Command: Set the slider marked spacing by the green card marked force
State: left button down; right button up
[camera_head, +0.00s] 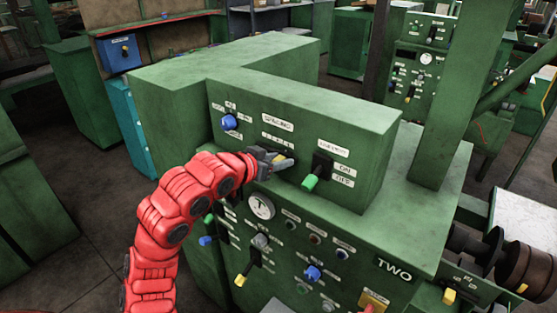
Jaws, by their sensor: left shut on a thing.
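My left gripper (284,162), on the red arm from the lower left, is at the upper sloped face of the green machine. It is shut at the row of small marks under a white label (277,122) that seems to read spacing. The slider there is mostly hidden behind the fingers, and its setting cannot be read. No green card marked force can be made out in this view.
A green-handled lever (310,182) with ON and OFF labels is close right of the gripper. A blue knob (229,122) is at its upper left. A round gauge (261,206) and several knobs lie below.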

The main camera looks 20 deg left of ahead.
aim_at(267, 148)
pick_arm(q)
jog(key=a+b, duration=0.1)
jog(key=a, duration=0.1)
jog(key=w+a+b, duration=0.1)
jog(key=a+b, duration=0.1)
jog(key=w+a+b, duration=0.1)
jog(key=a+b, duration=0.1)
jog(key=shift+w+a+f, duration=0.1)
jog(key=shift+w+a, duration=0.05)
jog(key=shift+a, duration=0.05)
jog(key=shift+w+a, duration=0.1)
jog(key=shift+a, duration=0.2)
jog(key=shift+d+r, duration=0.1)
jog(key=shift+r, duration=0.15)
jog(key=c, duration=0.9)
grip_release()
jog(key=shift+o, duration=1.5)
jog(key=shift+a+f, duration=0.1)
jog(key=shift+a, duration=0.1)
